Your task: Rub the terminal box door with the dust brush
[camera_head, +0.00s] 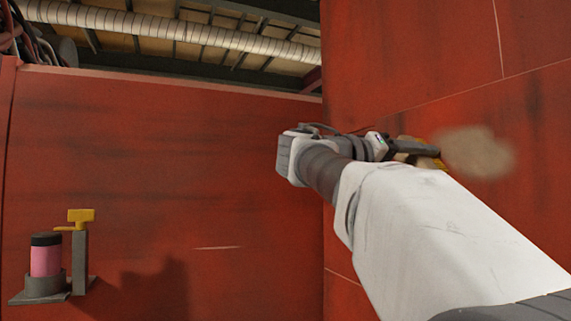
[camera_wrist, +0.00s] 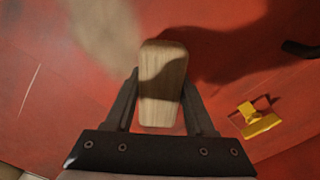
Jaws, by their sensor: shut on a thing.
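My gripper (camera_head: 428,150) is shut on the dust brush, whose pale wooden block (camera_wrist: 162,95) sits between the two dark fingers in the wrist view. Its bristles are not visible. In the head view the brush is mostly hidden behind my gripper. The red panel (camera_head: 420,60) on the right, seemingly the terminal box door, carries a blurred tan dust patch (camera_head: 478,152) just right of my gripper. The patch also shows at the upper left of the wrist view (camera_wrist: 105,35). The brush is beside the patch in that view; I cannot tell whether it touches the panel.
A yellow fitting (camera_wrist: 257,120) and a dark handle-like part (camera_wrist: 300,49) stand out at the right of the wrist view. A pink canister (camera_head: 45,258) sits in a grey holder beside a yellow-topped post (camera_head: 80,250) on the left wall. A pale pipe (camera_head: 170,30) runs overhead.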

